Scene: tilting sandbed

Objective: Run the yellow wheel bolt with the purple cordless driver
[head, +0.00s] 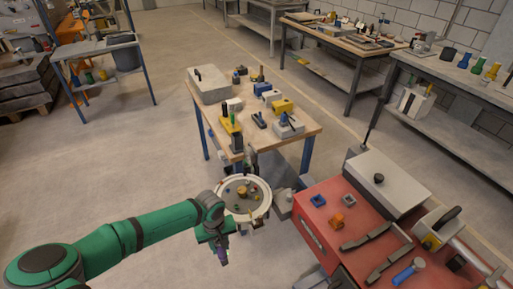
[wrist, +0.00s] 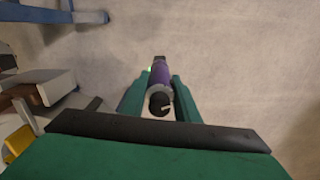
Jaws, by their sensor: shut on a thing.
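My gripper (head: 217,240) is shut on the purple cordless driver (wrist: 160,76). In the wrist view, the green fingers of my gripper (wrist: 159,92) close on both sides of the purple body, with a dark round end towards the camera and a small green light on it. In the head view, the driver (head: 224,254) shows as a small purple part below the gripper. A round disc with a pale rim (head: 263,209), likely the wheel, lies just right of the gripper, apart from the driver. Small bolt-like pieces show on it; which is the yellow bolt is too small to tell.
A wooden table (head: 308,122) with tools and blocks stands behind the disc. A red cabinet (head: 318,236) with tools on top stands to the right, close to the disc. A grey bench (head: 93,47) stands far left. Open floor (head: 130,170) lies left of the arm.

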